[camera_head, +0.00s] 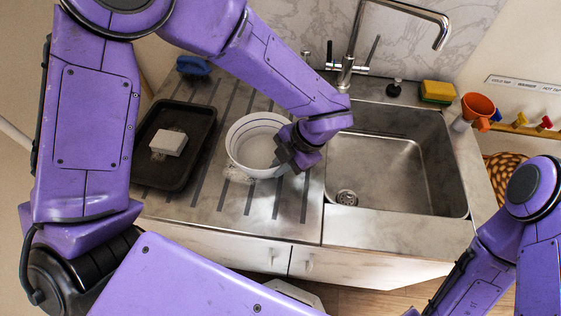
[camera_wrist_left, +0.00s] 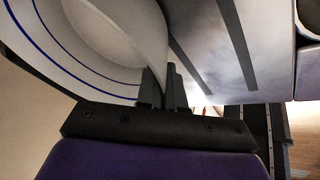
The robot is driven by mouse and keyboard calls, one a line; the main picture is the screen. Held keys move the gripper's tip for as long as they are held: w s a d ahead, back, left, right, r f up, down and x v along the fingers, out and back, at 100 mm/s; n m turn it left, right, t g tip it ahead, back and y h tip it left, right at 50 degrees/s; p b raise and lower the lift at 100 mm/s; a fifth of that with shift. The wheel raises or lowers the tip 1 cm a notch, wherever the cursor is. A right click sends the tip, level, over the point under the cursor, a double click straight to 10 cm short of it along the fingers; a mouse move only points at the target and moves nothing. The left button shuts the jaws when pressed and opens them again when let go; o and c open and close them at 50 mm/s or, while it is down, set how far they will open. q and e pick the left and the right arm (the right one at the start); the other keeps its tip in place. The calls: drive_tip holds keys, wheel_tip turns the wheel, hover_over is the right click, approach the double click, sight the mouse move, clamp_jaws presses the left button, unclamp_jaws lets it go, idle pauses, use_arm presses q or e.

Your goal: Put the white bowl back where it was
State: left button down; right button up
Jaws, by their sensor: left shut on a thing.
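The white bowl (camera_head: 243,141) with thin dark rings inside is on or just above the ribbed drainboard, left of the sink; I cannot tell if it touches. My left gripper (camera_head: 289,160) is shut on the bowl's right rim. In the left wrist view the bowl (camera_wrist_left: 98,47) shows its blue rings at the upper left, and the fingers (camera_wrist_left: 163,88) pinch its wall. My right arm comes in at the lower right of the head view, but its gripper is out of the picture.
A black tray (camera_head: 196,167) with a white block (camera_head: 169,142) lies left of the bowl. A blue item (camera_head: 193,66) is behind it. The empty sink (camera_head: 395,165) with a faucet (camera_head: 346,72) is at the right. A yellow-green sponge (camera_head: 437,92) and an orange cup (camera_head: 478,106) stand beyond it.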

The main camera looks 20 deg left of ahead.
use_arm(q)
drive_tip(key=c, duration=1.3)
unclamp_jaws()
drive_tip(key=shift+o, duration=0.2)
drive_tip(key=b+v, duration=0.1)
drive_tip(key=v, duration=1.1)
